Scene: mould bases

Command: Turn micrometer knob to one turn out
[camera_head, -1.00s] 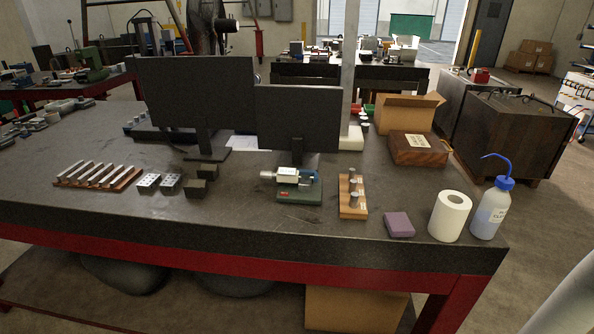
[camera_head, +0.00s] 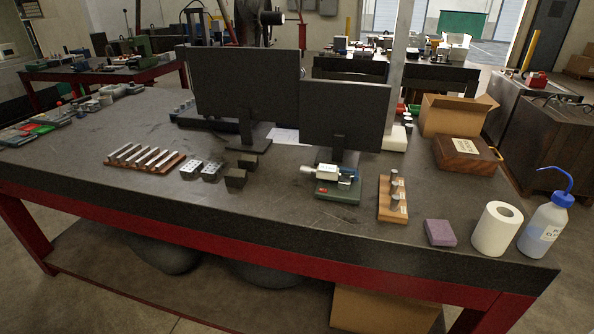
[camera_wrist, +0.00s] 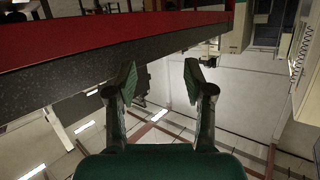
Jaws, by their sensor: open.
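The micrometer (camera_head: 330,171) is a small white and silver device on a green base (camera_head: 338,190). It stands on the dark table, in front of the right monitor in the head view. Its silver knob (camera_head: 307,169) points to the left. The knob's markings are too small to read. My gripper (camera_wrist: 158,72) shows only in the wrist view, with its two fingers apart and nothing between them. The wrist view shows the table's red and black edge and the room beyond it, not the micrometer.
Right of the micrometer are a wooden stand with metal pins (camera_head: 392,198), a purple block (camera_head: 440,232), a paper roll (camera_head: 497,229) and a wash bottle (camera_head: 546,226). Left are dark blocks (camera_head: 236,178) and a rack of bars (camera_head: 145,158). Two monitors (camera_head: 345,115) stand behind. The front tabletop is clear.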

